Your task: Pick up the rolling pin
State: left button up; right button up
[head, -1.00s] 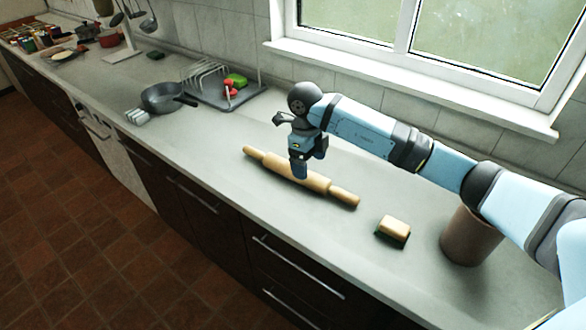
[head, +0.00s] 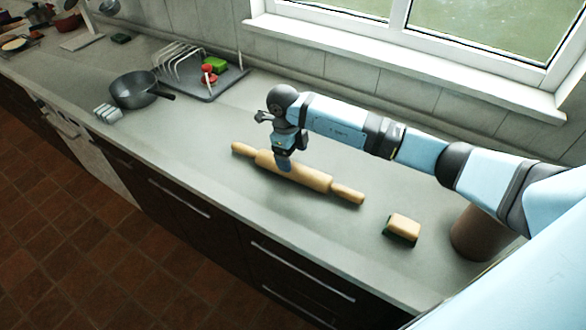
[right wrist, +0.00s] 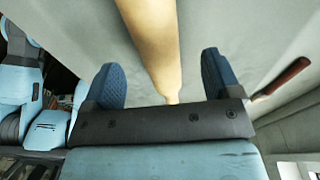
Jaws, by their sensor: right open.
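The wooden rolling pin (head: 312,178) lies on the grey counter, slanting from upper left to lower right in the head view. My right gripper (head: 285,163) is over the pin's body, left of its middle, and hides a small part of it. In the right wrist view the pin (right wrist: 153,40) runs between the two blue fingers of the right gripper (right wrist: 162,78). The fingers are open, with a gap on each side of the pin. Whether the fingertips reach down beside the pin is hard to tell. My left gripper is not in view.
A sponge (head: 404,228) and a brown pot (head: 478,236) stand right of the pin. A dark pan (head: 134,90) and a drying rack (head: 215,86) are farther left. The counter (head: 200,135) is clear around the pin. A window sill (head: 400,62) runs behind.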

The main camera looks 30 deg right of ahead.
jog(key=shift+f, duration=0.55)
jog(key=shift+s+f+p, duration=0.15)
jog(key=shift+f+p, duration=0.15)
jog(key=shift+f, duration=0.9)
jog(key=shift+s+f+p, duration=0.15)
jog(key=shift+f+p, duration=0.1)
jog(key=shift+f, duration=0.9)
jog(key=c, duration=1.3)
